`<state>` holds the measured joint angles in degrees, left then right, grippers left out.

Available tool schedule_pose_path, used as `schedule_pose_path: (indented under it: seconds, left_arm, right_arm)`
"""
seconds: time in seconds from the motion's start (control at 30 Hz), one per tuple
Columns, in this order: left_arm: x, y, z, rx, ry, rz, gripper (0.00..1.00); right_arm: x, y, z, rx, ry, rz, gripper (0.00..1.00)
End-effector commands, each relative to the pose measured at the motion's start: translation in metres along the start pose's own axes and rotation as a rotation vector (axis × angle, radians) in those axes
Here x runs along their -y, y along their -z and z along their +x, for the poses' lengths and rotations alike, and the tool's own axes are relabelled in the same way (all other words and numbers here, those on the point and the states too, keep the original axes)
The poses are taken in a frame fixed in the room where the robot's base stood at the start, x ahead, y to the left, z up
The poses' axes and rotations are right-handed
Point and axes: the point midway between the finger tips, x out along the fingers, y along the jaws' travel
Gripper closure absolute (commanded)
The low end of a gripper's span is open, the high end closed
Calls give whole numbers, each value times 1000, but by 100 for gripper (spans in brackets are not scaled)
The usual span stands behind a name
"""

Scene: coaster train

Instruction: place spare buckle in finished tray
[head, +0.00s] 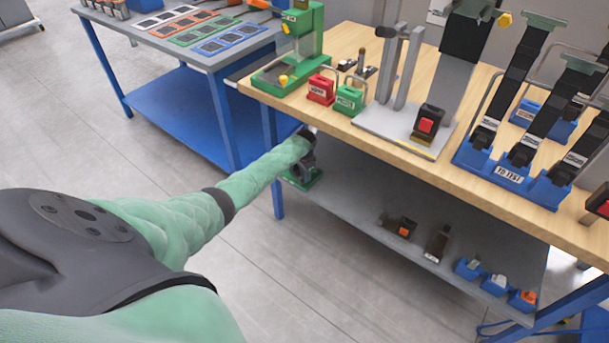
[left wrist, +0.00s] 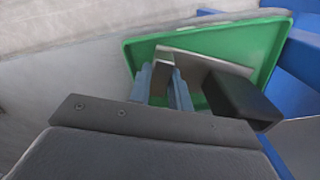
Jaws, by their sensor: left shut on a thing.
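My left gripper (head: 303,152) reaches to the left end of the lower shelf, beneath the wooden tabletop. In the left wrist view its two blue-grey fingers (left wrist: 166,84) are shut on the buckle (left wrist: 240,100), which has a dark body and a flat metal plate. The fingers hide part of the plate. The buckle is over the green tray (left wrist: 262,38), inside its outline; I cannot tell whether it touches the tray floor. In the head view a green edge of the tray (head: 306,183) shows below the gripper. My right gripper is not in view.
On the lower shelf (head: 350,190) lie a buckle with an orange button (head: 405,228), a dark strap piece (head: 437,243) and small blue bins (head: 496,284). The wooden tabletop (head: 345,40) overhangs the shelf. A blue table leg (head: 277,190) stands near my left gripper.

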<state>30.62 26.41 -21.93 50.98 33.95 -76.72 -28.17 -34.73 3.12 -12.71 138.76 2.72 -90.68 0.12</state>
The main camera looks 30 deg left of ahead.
Motion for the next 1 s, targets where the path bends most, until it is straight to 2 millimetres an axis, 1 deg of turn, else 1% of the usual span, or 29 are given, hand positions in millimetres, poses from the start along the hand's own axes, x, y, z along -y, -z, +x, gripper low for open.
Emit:
schedule_pose_path:
  seconds: [0.17,0.3,0.33,0.43,0.67,0.8,0.87,1.0]
  left_arm:
    - [1,0,-1,-1,1,0,100]
    - [1,0,1,-1,1,0,100]
    - [0,0,2,0,0,0,78]
    - [0,0,2,0,0,0,59]
    - [0,0,1,0,0,0,59]
    - [1,0,-3,0,1,1,59]
    - [1,0,-8,0,1,1,59]
    - [1,0,-29,-1,3,2,59]
  right_arm:
    - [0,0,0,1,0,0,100]
    - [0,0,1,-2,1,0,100]
    - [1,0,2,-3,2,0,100]
    - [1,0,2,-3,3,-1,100]
    - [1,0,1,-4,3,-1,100]
    - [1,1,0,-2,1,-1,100]
    - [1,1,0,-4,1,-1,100]
    - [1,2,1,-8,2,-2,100]
